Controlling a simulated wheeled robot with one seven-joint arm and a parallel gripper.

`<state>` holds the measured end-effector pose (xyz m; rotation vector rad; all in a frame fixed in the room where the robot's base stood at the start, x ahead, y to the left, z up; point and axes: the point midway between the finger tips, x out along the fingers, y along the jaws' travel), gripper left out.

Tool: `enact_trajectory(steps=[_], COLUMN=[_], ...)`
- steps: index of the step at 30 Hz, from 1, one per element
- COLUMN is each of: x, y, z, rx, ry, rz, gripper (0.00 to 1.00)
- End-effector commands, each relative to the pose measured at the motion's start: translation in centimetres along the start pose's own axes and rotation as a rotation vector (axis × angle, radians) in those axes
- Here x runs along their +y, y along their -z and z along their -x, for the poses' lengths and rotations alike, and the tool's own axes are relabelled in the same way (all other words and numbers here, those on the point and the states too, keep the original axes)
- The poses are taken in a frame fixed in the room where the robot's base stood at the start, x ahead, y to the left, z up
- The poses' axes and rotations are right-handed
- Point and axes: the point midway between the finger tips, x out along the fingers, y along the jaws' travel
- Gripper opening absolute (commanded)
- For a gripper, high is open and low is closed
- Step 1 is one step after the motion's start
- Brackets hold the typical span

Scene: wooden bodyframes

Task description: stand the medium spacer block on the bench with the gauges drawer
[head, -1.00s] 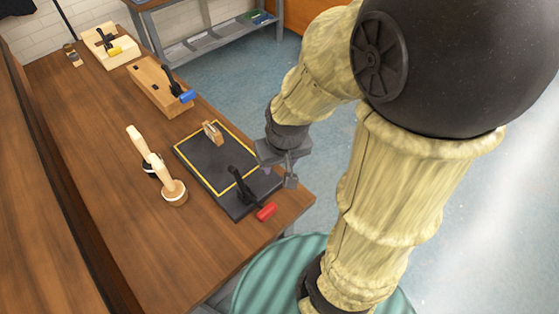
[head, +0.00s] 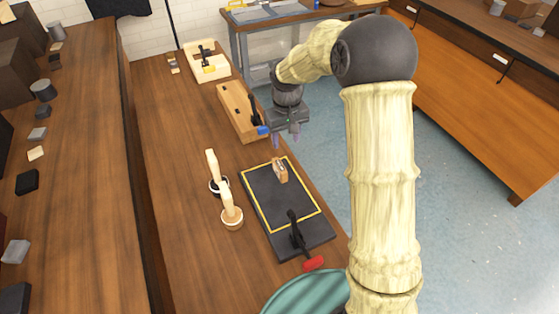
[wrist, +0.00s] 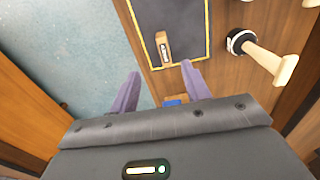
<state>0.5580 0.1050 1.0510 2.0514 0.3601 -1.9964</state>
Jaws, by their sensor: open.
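I cannot tell which piece is the medium spacer block. A small wooden block with a grey marked face (head: 280,169) stands on the black board with a yellow outline (head: 268,203); it also shows in the wrist view (wrist: 164,49). My gripper (head: 286,140) is open and empty, raised near the bench's right edge, beyond that block. In the wrist view its fingers (wrist: 160,72) are spread, with the block beyond the tips.
Two mallet-like wooden tools (head: 230,214) stand left of the board. A red-handled clamp (head: 297,235) sits on its near end. A wooden fixture with a blue-handled clamp (head: 237,110) lies beyond. Several small blocks rest on the left surface (head: 85,180). Open floor (head: 420,170) lies right.

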Motion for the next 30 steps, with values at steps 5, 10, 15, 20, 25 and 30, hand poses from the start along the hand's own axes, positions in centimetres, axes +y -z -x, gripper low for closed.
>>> enact_trajectory(steps=[5, 10, 15, 20, 25, 30], x=[-0.7, -0.8, -1.1, -1.4, -1.1, -0.9], y=[2.8, 3.1, 3.1, 3.1, 3.0, 2.8], z=[0.0, -0.2, -0.2, -1.3, -4.2, -7.2], rx=[-0.025, -0.027, -0.027, -0.029, -0.031, -0.032], ry=[0.011, 0.012, 0.011, 0.012, 0.012, 0.012], rz=[0.032, 0.035, 0.04, 0.044, 0.041, 0.036], gripper=[0.47, 0.47, 0.47, 0.47, 0.47, 0.47])
